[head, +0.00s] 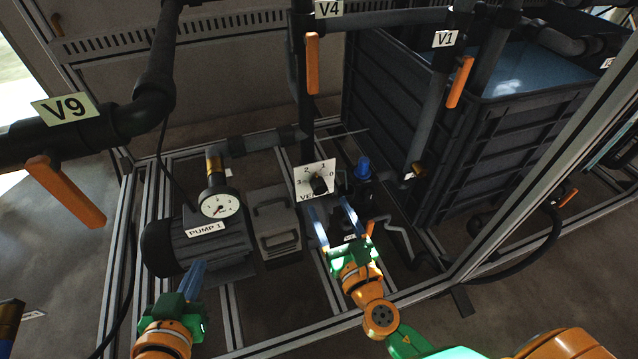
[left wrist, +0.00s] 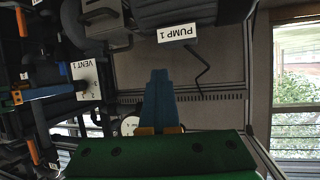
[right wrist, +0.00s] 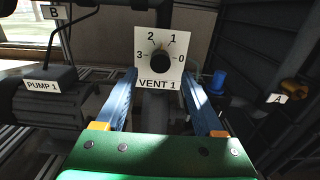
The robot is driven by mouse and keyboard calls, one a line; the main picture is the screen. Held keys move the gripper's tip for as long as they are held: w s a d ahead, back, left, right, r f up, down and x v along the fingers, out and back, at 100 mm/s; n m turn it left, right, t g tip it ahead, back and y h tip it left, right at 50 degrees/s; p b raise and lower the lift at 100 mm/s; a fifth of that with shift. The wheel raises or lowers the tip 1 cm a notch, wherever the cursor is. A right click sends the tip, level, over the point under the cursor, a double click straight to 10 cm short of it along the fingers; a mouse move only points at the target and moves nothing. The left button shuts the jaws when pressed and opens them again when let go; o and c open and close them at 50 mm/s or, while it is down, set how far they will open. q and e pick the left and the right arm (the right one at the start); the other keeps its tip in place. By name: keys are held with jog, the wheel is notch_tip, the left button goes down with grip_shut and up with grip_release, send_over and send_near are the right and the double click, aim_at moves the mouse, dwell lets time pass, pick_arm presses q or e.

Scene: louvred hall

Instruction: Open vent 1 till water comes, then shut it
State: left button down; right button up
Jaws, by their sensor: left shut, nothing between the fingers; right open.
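The vent 1 dial (head: 313,176) is a white plate marked 0 to 3 with a dark round knob (head: 319,186) on it. In the right wrist view the plate (right wrist: 151,84) faces me and the knob (right wrist: 161,58) stands clear; I cannot tell its exact setting. My right gripper (head: 330,207) is open and empty, its blue fingers in front of and below the plate, apart from the knob. My left gripper (head: 196,266) is shut and empty in front of pump 1. I see no water coming out near the vent.
Pump 1 (head: 185,247) with a round gauge (head: 220,204) stands left of the vent. A blue cap (head: 363,167) is close right of it. Orange levers hang at V4 (head: 312,63), V1 (head: 460,82) and V9 (head: 65,190). A dark crate (head: 420,125) holds water. Frame rails surround the pump.

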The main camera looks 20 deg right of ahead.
aim_at(321, 191)
jog(key=w, duration=0.4)
jog(key=shift+w+a, duration=0.1)
jog(key=shift+w, duration=0.9)
pick_arm(q)
jog(key=shift+s+a+f+g, duration=0.2)
jog(key=shift+s+f+g, duration=0.25)
jog(key=shift+f, duration=0.2)
jog(key=shift+s+a+f+g, duration=0.15)
jog(key=shift+s+f+g, duration=0.3)
jog(key=shift+f, duration=0.15)
pick_arm(e)
grip_shut()
